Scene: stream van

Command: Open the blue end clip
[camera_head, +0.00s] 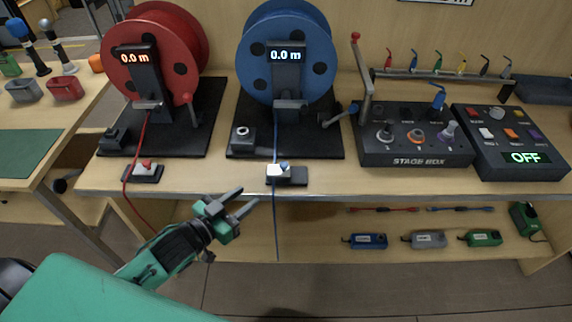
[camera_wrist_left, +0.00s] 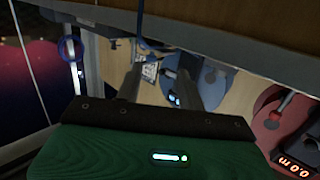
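The blue cable (camera_head: 276,218) runs from the reel past the clip and hangs over the bench edge. I cannot tell whether the clip's lever is up or down. My left gripper (camera_head: 245,198) is in front of the bench edge, to the left of the cable and apart from the clip. Its two fingers are spread and empty, also in the left wrist view (camera_wrist_left: 158,85). My right gripper is not in view.
A matching red clip (camera_head: 146,172) sits left, below the red reel (camera_head: 194,28), with its red cable hanging. The stage box (camera_head: 416,153) and a control box (camera_head: 512,150) reading OFF stand right. A lower shelf (camera_head: 315,240) holds several small boxes.

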